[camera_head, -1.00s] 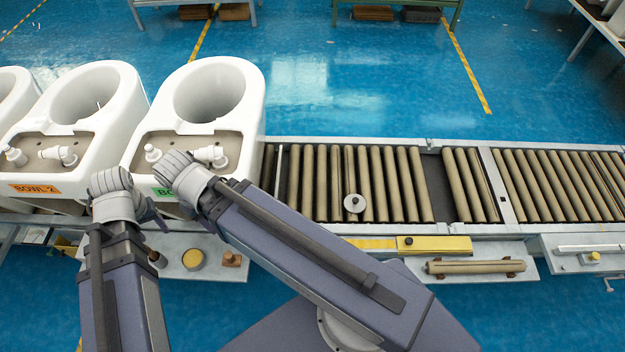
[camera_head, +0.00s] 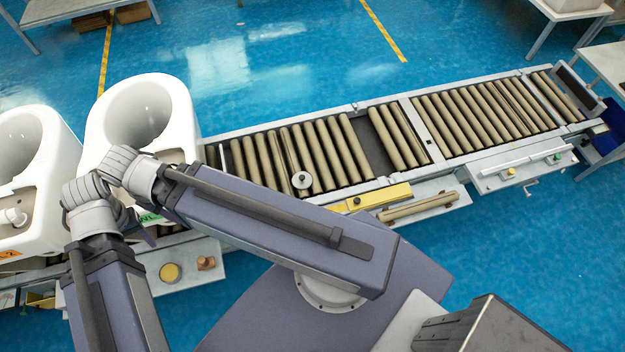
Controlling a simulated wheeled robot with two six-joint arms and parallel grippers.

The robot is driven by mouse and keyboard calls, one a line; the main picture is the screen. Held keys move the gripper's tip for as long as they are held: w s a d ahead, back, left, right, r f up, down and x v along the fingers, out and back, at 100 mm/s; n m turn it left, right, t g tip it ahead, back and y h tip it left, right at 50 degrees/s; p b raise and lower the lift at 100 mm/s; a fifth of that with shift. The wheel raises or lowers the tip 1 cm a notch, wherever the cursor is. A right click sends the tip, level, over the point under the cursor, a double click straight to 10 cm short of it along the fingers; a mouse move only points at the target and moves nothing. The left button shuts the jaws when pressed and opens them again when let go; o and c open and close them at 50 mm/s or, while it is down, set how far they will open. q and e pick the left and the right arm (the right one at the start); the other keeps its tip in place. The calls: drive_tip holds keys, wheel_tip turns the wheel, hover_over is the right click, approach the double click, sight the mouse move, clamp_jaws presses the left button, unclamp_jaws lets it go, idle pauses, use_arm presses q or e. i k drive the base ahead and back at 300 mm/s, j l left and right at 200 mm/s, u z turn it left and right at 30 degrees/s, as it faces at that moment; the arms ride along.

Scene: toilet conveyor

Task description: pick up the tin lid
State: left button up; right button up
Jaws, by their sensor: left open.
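A grey round disc (camera_head: 302,181) with a small knob in its middle lies on the conveyor rollers and looks like the tin lid. A round tin (camera_head: 170,272) with a yellow top stands on the grey ledge at the front left. My left arm is folded across the lower left, well to the left of the disc at its bent end. My left gripper is mostly hidden by the arm, and only a dark tip (camera_head: 143,234) shows beside the bend. Nothing is seen held. My right gripper is out of view.
White toilet bowls (camera_head: 146,110) stand at the left. The roller conveyor (camera_head: 490,110) runs to the right. A small brown block (camera_head: 206,263) sits beside the tin. A yellow box (camera_head: 380,197) and a loose roller (camera_head: 418,208) lie along the conveyor's front side.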

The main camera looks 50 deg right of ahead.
sight(302, 180)
drive_tip(key=z, duration=1.6)
